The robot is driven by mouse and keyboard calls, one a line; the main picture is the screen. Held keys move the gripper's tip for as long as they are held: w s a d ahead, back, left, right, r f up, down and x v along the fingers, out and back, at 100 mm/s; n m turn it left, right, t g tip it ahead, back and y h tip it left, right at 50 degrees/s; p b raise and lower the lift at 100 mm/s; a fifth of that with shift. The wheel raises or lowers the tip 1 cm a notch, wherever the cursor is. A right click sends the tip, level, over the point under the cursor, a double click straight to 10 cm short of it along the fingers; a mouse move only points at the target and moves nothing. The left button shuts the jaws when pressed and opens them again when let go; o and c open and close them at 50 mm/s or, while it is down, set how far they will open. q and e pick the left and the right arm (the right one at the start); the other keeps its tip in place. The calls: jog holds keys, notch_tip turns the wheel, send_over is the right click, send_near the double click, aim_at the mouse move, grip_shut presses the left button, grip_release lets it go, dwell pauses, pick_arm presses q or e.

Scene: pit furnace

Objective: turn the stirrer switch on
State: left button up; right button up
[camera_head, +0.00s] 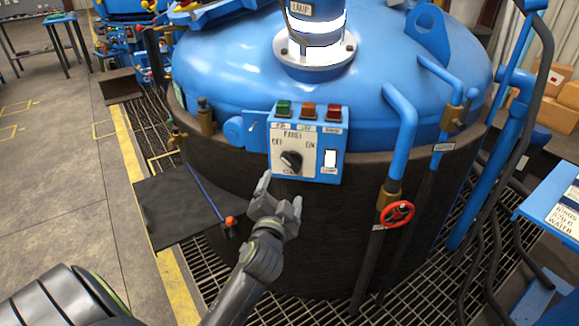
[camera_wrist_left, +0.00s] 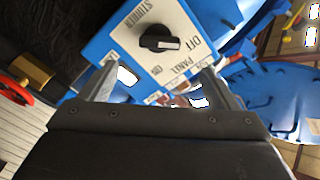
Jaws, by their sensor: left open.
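The stirrer switch is a black rotary knob (camera_head: 291,161) on the white face of a blue control panel (camera_head: 335,115) on the furnace's front. OFF is printed at its upper left and ON at its upper right. In the left wrist view the knob (camera_wrist_left: 160,39) shows a pale pointer mark aimed roughly toward OFF. My left gripper (camera_head: 281,191) is open and empty, just below and in front of the knob, apparently apart from it. In the left wrist view its two fingers (camera_wrist_left: 158,72) stand apart, with the knob beyond them. My right gripper is not in view.
Green, orange and red buttons (camera_head: 308,110) line the panel top, and a white rocker (camera_head: 330,159) sits right of the knob. A blue pipe with a red valve wheel (camera_head: 397,214) stands to the right. A dark plate (camera_head: 180,205) lies left, and grating surrounds the furnace.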

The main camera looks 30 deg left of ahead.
aim_at(290, 165)
pick_arm(q)
jog(key=x, duration=1)
jog(key=shift+w+a, duration=0.15)
jog(key=shift+w, duration=0.1)
jog(key=shift+c, duration=0.4)
jog(key=c, duration=0.9)
